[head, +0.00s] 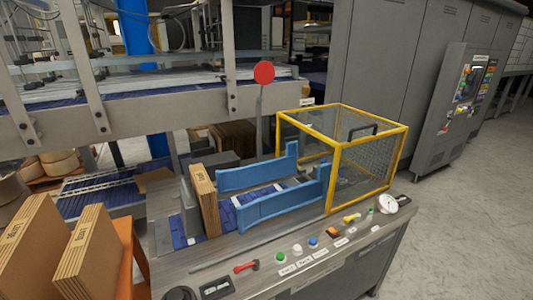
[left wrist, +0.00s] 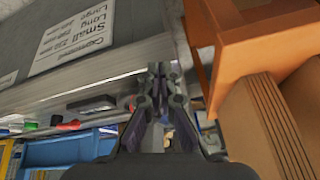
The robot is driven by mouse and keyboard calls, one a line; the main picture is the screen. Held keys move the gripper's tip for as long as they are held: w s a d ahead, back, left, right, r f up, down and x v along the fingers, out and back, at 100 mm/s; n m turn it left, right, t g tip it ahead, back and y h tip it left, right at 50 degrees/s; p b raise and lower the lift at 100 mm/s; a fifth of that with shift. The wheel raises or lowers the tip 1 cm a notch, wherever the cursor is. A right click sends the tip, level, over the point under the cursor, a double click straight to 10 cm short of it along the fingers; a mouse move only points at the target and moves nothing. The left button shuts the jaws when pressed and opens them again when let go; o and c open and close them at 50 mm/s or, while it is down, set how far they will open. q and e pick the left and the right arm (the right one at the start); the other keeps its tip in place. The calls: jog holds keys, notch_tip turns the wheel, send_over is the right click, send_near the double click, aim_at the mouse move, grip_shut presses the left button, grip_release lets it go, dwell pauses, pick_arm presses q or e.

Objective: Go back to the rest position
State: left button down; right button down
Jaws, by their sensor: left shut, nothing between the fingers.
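My left gripper (left wrist: 158,72) shows in the left wrist view with its fingers shut and nothing between them. It hangs beside the grey side panel of the case packer (left wrist: 85,65), with an orange stand (left wrist: 245,40) to its right. I cannot tell whether it touches anything. Neither gripper shows in the head view, and my right gripper is in no view.
In the head view, the case packer has blue rails (head: 280,205), an upright flat carton (head: 204,200), a yellow-framed guard (head: 372,150) and a front control panel (head: 310,260). Flat cartons (head: 90,250) stand at the left. Open floor (head: 465,225) lies at the right.

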pick_arm(q)
jog(key=s+d+m+g+h, duration=0.1)
jog(key=s+d+m+h, duration=0.1)
jog(key=d+m, duration=0.15)
notch_tip(320, 180, down, 23)
jog(key=s+a+g+p, duration=0.1)
jog(key=s+a+p, duration=0.1)
jog(key=s+a+f+g+p, duration=0.1)
jog(key=s+f+p, duration=0.1)
jog(key=s+f, duration=1.4)
jog(key=s, duration=0.3)
jog(key=shift+a+f+g, duration=0.2)
jog(key=shift+a+g, duration=0.1)
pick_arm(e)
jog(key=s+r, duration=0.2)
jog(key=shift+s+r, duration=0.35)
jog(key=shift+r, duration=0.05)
